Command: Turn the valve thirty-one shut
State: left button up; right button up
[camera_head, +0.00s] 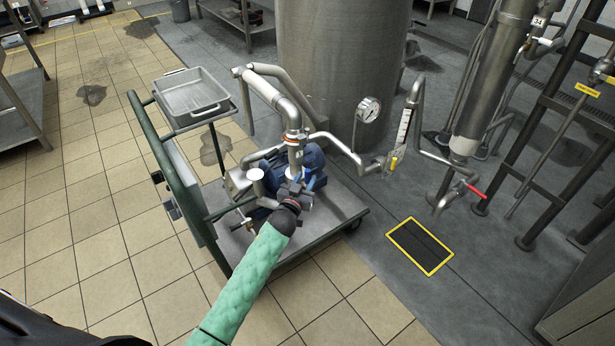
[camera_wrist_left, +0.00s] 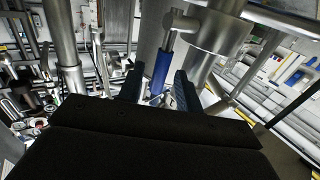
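My left arm, in a green sleeve, reaches to the pipework on a cart, and my left gripper (camera_head: 303,187) is at the pipe beside the blue pump. In the left wrist view, the two dark fingers of my left gripper (camera_wrist_left: 160,90) stand apart. A blue valve handle (camera_wrist_left: 162,72) hangs from a metal pipe fitting (camera_wrist_left: 215,30) and shows between the fingers, with gaps on both sides. In the head view, the gripper and pipes largely hide this handle. I cannot read a number thirty-one on any tag. My right gripper is in neither view.
The cart (camera_head: 345,205) carries a blue pump (camera_head: 313,157), pipes and a metal tray (camera_head: 190,92). A pressure gauge (camera_head: 368,110) stands before a large steel tank (camera_head: 340,50). A red-handled valve (camera_head: 476,191) is at right, below a column tagged 34 (camera_head: 538,21). Tiled floor lies open at left.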

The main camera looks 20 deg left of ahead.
pick_arm(q)
jog(key=shift+w, duration=1.2)
grip_shut()
